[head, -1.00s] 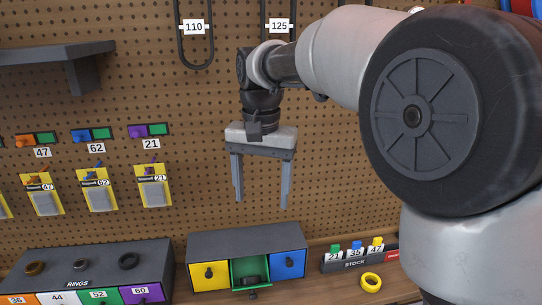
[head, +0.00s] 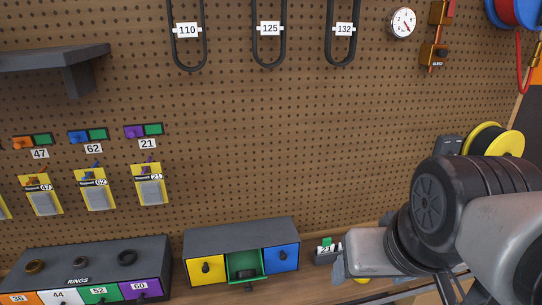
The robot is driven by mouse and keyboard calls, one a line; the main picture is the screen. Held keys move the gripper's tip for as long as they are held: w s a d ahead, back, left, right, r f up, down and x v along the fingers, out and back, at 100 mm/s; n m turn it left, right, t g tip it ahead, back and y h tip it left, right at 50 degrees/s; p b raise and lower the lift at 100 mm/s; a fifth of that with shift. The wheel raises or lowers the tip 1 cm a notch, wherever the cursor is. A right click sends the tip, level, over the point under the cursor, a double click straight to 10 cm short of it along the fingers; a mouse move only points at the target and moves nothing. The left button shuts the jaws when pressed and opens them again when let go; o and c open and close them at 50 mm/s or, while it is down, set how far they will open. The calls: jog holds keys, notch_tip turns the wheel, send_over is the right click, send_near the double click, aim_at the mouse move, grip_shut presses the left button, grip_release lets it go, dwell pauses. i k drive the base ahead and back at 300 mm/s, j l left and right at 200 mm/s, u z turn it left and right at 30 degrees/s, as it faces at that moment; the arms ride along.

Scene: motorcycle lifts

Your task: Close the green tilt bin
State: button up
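The green tilt bin (head: 244,266) is the middle bin of a dark grey cabinet (head: 240,238) at the bottom centre. It is tilted out and open, with a dark object (head: 245,273) showing inside. The yellow bin (head: 206,270) on its left and the blue bin (head: 282,259) on its right look shut. My gripper (head: 352,272) is at the lower right, to the right of the cabinet and apart from the green bin. It is seen end-on and partly hidden by my arm, so its finger opening is unclear.
A rings box (head: 85,262) with coloured fronts stands left of the cabinet. My arm partly covers the stock rack (head: 326,250) on the right. A pegboard (head: 250,140) stands behind, with a shelf (head: 70,60) at upper left. The space before the green bin looks clear.

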aim_at(252, 259)
jog(key=k+j+u, duration=0.25)
jog(key=k, duration=0.2)
jog(key=k+j+u, duration=0.2)
jog(key=k, duration=0.25)
jog(key=i+j+z, duration=0.2)
jog(key=j+z, duration=0.2)
jog(key=j, duration=0.2)
jog(key=i+j+z, duration=0.2)
jog(key=j, duration=0.15)
jog(key=k, duration=0.05)
